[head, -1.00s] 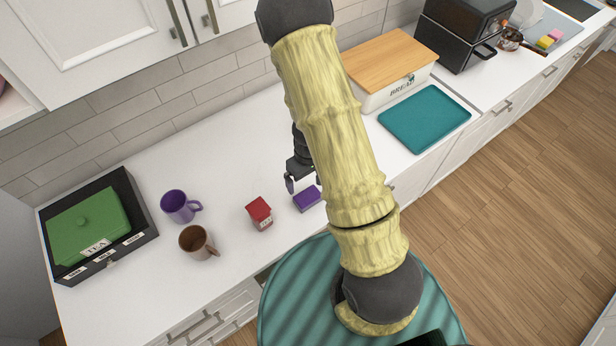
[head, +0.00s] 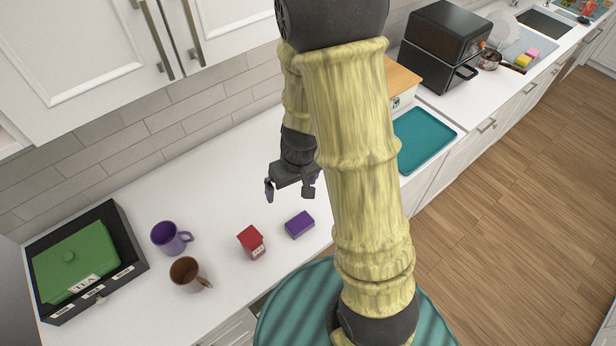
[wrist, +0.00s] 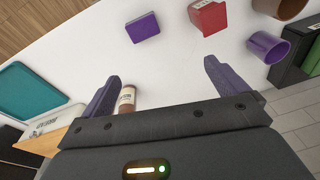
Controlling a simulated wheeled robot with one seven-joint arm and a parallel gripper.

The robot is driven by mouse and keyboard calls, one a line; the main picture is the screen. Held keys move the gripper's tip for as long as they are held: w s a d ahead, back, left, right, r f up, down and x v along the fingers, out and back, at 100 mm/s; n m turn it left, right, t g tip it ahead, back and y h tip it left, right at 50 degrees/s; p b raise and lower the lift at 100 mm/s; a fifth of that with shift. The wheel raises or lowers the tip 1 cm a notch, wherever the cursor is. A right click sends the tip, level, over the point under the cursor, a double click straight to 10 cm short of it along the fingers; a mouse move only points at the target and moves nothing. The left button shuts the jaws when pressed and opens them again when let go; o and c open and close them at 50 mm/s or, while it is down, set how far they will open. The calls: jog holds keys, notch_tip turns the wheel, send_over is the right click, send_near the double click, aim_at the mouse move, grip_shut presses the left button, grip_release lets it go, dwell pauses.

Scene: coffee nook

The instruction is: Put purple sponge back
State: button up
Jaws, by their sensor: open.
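The purple sponge (head: 299,224) is a small block lying flat on the white counter, just right of a red tea box. It also shows in the wrist view (wrist: 142,27), ahead of the fingers. My gripper (head: 290,196) is open and empty, in the air above the counter. In the wrist view its two purple-grey fingers (wrist: 160,75) are spread wide, with nothing between them at the tips. At the far right end of the counter, a pink and a yellow sponge (head: 523,61) lie by the sink.
A red box (head: 251,242), purple mug (head: 170,238) and brown mug (head: 186,273) stand left of the sponge. A black tea tray (head: 128,256) is farther left. A teal tray (head: 425,140), bread box and black oven (head: 440,45) are right. A jar (wrist: 127,98) stands near the fingers.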

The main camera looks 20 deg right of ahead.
jog(key=s+d+r+m+t+h, duration=0.1)
jog(key=s+d+r+m, duration=0.1)
jog(key=s+r, duration=0.4)
notch_tip(320, 180, up, 4)
jog(key=shift+r, duration=0.2)
jog(key=shift+c, duration=0.5)
dwell(0.5)
